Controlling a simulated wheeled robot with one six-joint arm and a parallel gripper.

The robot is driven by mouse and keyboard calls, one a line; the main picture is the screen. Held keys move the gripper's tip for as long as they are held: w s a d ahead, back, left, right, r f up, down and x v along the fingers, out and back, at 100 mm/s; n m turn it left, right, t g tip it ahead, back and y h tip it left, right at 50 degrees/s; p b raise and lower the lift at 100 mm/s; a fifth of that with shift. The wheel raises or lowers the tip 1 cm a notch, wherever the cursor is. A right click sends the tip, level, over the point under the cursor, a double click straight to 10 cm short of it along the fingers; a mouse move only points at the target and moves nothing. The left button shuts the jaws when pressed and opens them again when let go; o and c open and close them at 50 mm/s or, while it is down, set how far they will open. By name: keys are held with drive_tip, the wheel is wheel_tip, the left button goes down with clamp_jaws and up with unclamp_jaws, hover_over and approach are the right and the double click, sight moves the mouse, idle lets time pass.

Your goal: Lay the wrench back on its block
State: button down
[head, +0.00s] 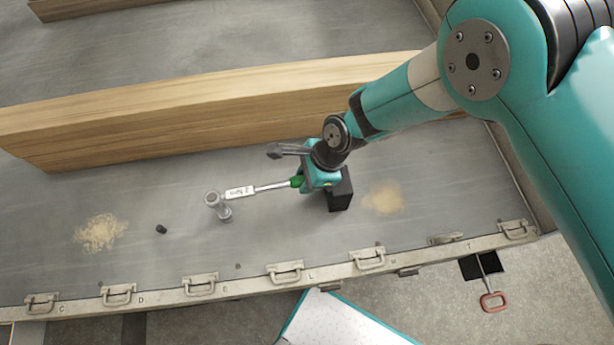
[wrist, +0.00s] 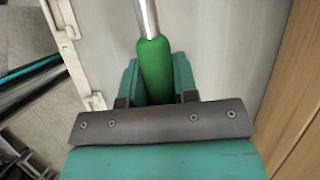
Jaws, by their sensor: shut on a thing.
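The wrench (head: 268,187) has a silver shaft, a white label and a green handle. My gripper (head: 303,181) is shut on its green handle. In the wrist view the handle (wrist: 155,68) lies between the two teal fingers of my gripper (wrist: 156,88), with the shaft running away from me.
A long wooden beam (head: 190,110) lies behind the wrench. The deck's near edge carries several latches (head: 285,272). A small black piece (head: 161,229) and sandy patches (head: 100,233) lie on the deck. A red-handled tool (head: 493,300) hangs outside the edge.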

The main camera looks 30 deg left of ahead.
drive_tip(key=shift+r, duration=0.15)
drive_tip(key=c, duration=0.9)
unclamp_jaws()
drive_tip(key=shift+o, duration=0.5)
drive_tip(key=shift+w+d, duration=0.1)
